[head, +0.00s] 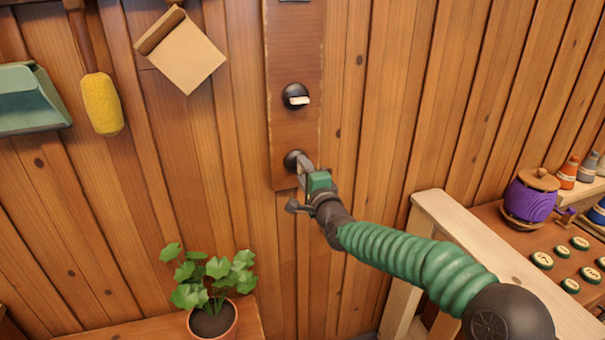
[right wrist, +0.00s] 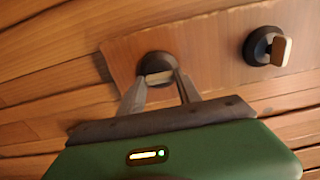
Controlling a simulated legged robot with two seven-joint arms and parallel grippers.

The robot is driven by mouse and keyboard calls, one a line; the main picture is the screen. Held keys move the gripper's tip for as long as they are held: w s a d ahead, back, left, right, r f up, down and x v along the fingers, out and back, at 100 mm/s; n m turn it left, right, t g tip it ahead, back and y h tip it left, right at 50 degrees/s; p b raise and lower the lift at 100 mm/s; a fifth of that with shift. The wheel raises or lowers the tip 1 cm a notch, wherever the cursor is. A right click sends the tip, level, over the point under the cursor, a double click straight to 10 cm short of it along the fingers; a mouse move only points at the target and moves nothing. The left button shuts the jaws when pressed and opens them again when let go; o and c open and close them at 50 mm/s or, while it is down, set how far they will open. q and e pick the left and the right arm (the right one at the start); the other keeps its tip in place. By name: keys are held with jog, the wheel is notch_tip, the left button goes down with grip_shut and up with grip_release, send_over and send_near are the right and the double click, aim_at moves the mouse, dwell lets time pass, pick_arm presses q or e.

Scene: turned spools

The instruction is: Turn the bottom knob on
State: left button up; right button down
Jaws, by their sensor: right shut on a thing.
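The bottom knob (head: 293,160) is a dark round base on a vertical wooden board (head: 284,125) on the wall. In the right wrist view the knob (right wrist: 157,63) shows a pale grip bar between my fingers. My right gripper (head: 304,170) is shut on this knob; it also shows in the right wrist view (right wrist: 160,85). Fingers and gripper body partly hide the knob in the head view. The upper knob (head: 296,96) has a dark base and a pale bar, sideways in the head view; it also shows in the right wrist view (right wrist: 266,46). My left gripper is not in view.
A potted plant (head: 212,290) stands on a wooden ledge below left. A yellow duster (head: 101,103), a dustpan (head: 30,98) and a tan flat item (head: 181,52) hang at upper left. A purple pot (head: 530,200) stands on a shelf at right, beyond a pale wooden frame (head: 480,245).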

jog(key=shift+d+f, duration=0.1)
jog(key=shift+f, duration=0.15)
jog(key=c, duration=1.1)
grip_release()
jog(key=shift+o, duration=1.3)
jog(key=shift+d, duration=0.15)
jog(key=shift+s+r, duration=0.1)
jog(key=v, duration=1.6)
jog(key=shift+s+b, duration=0.25)
jog(key=shift+b, duration=0.2)
